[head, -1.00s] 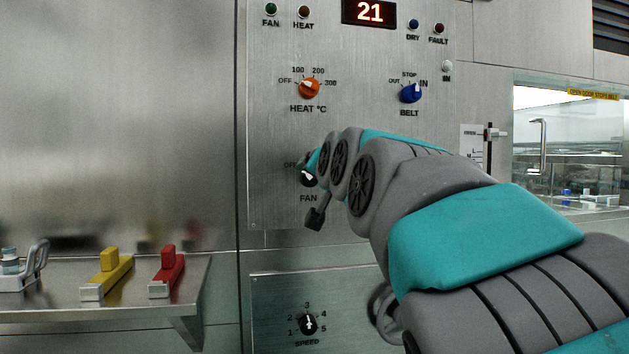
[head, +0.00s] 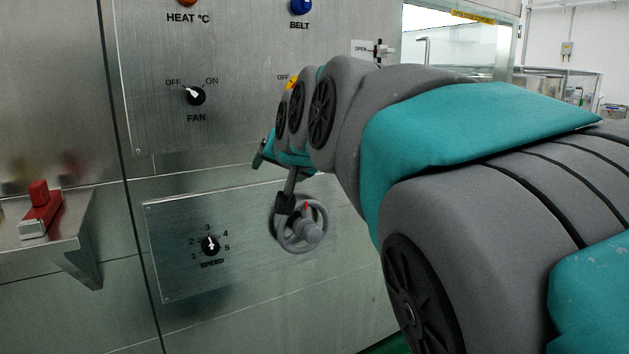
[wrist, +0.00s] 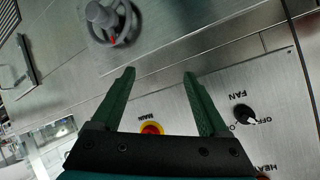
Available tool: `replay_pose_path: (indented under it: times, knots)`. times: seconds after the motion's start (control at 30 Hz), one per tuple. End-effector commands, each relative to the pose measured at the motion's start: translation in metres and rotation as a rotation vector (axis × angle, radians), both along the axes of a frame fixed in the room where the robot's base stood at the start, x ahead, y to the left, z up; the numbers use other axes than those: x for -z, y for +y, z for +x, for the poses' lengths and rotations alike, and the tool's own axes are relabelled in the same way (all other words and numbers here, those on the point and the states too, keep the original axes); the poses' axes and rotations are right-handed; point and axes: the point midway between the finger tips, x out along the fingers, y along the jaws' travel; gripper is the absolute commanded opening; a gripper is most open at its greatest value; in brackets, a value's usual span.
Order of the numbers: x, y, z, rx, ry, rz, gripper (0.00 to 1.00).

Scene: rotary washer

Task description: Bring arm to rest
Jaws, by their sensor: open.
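My gripper (head: 270,178) is at the end of my arm, right of and below the fan knob in the head view. In the wrist view my gripper (wrist: 158,74) has its two dark green fingers spread, with nothing between them. The black fan knob (head: 196,95) has its white pointer towards OFF. In the wrist view the fan knob (wrist: 243,115) is to the right of the fingers, apart from them. My arm hides part of the panel.
A grey handwheel (head: 300,222) is just below my gripper. A speed knob (head: 210,245) is on the lower panel. A yellow and red main switch (wrist: 151,129) lies behind the fingers. A shelf (head: 85,215) with a red-handled block (head: 40,208) juts out at left.

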Motion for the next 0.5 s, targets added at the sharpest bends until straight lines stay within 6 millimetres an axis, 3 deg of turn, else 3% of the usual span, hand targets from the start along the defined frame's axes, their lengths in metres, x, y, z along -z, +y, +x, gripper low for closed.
replay_pose_path:
  times: [0.1, 0.27, 0.37, 0.5]
  knots:
    - [0.061, -0.052, -0.024, 0.035, 0.148, -0.089, 0.78]
    - [0.140, -0.110, -0.075, 0.052, 0.357, -0.198, 0.78]
    - [0.186, -0.141, -0.117, 0.046, 0.495, -0.256, 0.78]
    - [0.244, -0.177, -0.188, 0.019, 0.691, -0.329, 0.78]
